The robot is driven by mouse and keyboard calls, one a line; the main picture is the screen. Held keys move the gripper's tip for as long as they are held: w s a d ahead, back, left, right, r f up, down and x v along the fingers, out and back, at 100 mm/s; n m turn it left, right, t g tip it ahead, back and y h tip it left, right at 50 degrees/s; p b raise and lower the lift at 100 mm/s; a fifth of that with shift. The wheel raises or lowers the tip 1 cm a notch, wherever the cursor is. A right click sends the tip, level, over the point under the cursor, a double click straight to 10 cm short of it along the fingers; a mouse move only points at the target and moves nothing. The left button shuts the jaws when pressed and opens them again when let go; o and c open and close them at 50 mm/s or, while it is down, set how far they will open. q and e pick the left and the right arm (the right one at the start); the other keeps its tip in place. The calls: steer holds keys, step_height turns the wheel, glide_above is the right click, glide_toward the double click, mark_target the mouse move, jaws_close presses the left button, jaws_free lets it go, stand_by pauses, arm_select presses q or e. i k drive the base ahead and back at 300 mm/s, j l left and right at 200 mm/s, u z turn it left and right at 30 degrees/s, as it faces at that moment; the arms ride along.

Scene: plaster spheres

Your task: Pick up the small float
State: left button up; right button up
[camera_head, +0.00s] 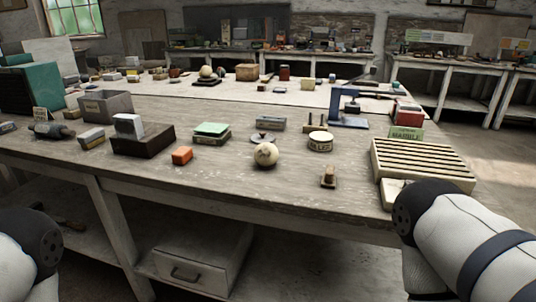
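A small wooden block with an upright handle (328,177), which looks like the small float, stands near the front edge of the table, right of the middle. It is upright and nothing touches it. Neither of my grippers shows. Only rounded white and black parts of my arms show, at the lower left and lower right corners, both apart from the float.
A round labelled tin (320,141) stands behind the float. An orange block (182,155) lies to the left. The wooden table (230,182) is bare around the float.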

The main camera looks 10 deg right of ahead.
mark_target(329, 178)
steer(key=i+j+z, duration=0.75)
steer(key=j, duration=0.1)
